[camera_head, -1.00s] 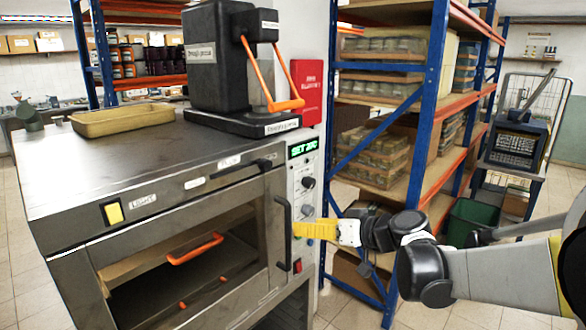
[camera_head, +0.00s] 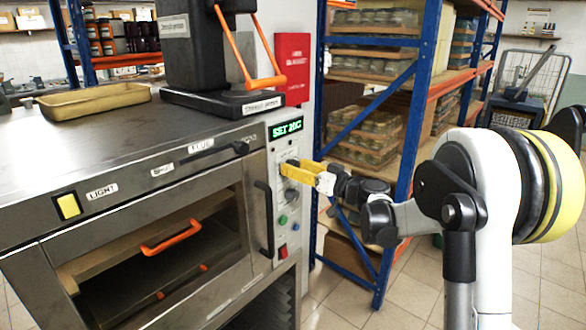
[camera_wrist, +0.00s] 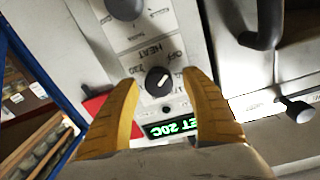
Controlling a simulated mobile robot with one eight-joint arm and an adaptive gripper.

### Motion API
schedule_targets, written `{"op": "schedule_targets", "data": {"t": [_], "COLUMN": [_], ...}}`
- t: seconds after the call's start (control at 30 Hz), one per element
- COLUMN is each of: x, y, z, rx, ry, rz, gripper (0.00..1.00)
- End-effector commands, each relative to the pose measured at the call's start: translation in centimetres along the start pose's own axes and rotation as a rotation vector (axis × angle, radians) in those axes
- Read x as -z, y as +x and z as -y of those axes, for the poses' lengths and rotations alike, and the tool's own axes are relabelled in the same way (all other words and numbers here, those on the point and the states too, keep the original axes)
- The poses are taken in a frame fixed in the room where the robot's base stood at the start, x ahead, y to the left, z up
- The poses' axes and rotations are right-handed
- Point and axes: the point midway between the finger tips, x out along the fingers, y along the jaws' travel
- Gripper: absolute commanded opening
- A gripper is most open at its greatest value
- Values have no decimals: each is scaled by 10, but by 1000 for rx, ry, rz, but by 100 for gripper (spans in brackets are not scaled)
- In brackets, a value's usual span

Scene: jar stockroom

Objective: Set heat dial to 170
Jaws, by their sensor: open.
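The heat dial (camera_wrist: 158,82) is a round black knob with a white pointer mark on the oven's pale control panel (camera_wrist: 105,38). The wrist view shows it upside down, with "HEAT", "OFF" and "230" labels beside it. The pointer lies diagonally, its upper end towards "OFF". The green display (camera_head: 286,129) reads about "SET 20C"; it also shows in the wrist view (camera_wrist: 171,127). My yellow gripper (camera_wrist: 160,80) is open, its fingertips appearing on either side of the dial; contact cannot be told. In the head view, my gripper (camera_head: 294,169) is at the panel and hides the dial.
A second black knob (camera_wrist: 125,6) and a red switch (camera_head: 282,252) are on the same panel. The oven door handle (camera_head: 265,218) stands just left of it. A blue shelving rack (camera_head: 408,150) is close on the right. A black press (camera_head: 215,100) stands on the oven.

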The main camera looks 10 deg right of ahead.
Motion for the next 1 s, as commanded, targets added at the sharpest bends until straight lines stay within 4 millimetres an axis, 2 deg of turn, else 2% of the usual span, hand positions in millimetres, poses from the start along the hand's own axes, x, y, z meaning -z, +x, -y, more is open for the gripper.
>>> {"op": "schedule_targets", "data": {"t": [0.13, 0.4, 0.47, 0.5, 0.57, 0.6, 1.0], "x": [0, 0, 0, 0, 0, 0, 0], "y": [10, 11, 11, 11, 11, 11, 10], "z": [0, 0, 0, 0, 0, 0, 0], "rx": [-1, -1, -1, -1, -1, -1, -1], "ry": [0, 0, 0, 0, 0, 0, 35], "rz": [0, 0, 0, 0, 0, 0, 1], "gripper": [55, 55, 38, 26, 8, 2, 2]}}
